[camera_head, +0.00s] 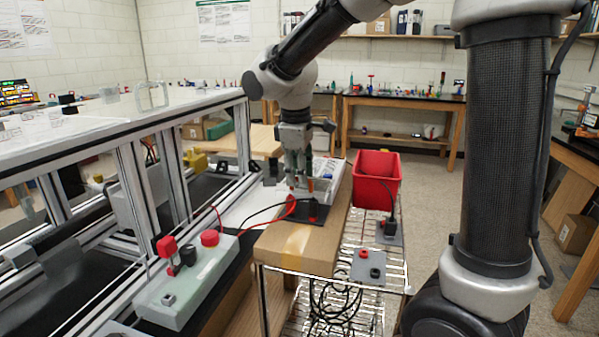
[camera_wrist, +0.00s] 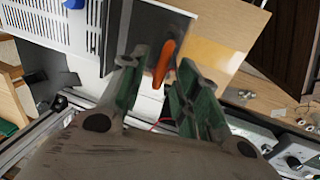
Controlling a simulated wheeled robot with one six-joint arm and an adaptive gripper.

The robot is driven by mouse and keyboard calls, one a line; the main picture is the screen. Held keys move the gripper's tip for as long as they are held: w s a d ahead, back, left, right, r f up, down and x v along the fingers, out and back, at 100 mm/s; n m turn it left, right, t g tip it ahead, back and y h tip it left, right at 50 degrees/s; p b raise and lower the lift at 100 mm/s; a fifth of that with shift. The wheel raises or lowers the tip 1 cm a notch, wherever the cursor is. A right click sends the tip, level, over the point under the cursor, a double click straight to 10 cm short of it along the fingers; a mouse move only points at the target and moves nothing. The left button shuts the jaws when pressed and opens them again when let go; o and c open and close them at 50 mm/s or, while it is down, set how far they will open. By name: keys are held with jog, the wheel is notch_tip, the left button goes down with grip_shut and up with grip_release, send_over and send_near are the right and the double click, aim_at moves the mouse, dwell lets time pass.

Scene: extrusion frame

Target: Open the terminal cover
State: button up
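In the wrist view an elongated orange piece (camera_wrist: 163,64), like a handle, stands out from a dark flat panel (camera_wrist: 140,27), which may be the terminal cover. My gripper (camera_wrist: 158,68) is open, with one green finger on each side of the orange piece. I cannot tell whether the right finger touches it. In the head view my gripper (camera_head: 299,178) points down just above a dark plate (camera_head: 315,212) on the wooden top (camera_head: 300,248). Orange shows by the fingertips. My gripper hides part of the panel, and I cannot tell the cover's angle.
A pale box (camera_head: 187,285) with red and black plugs and a red button stands at the left. Red and black leads run to the dark plate. A red bin (camera_head: 376,180) is at the right. A metal frame (camera_head: 125,190) borders the left side. Small grey plates (camera_head: 369,267) lie on the wire rack.

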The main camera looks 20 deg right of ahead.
grip_shut()
jog(key=shift+r, duration=0.1)
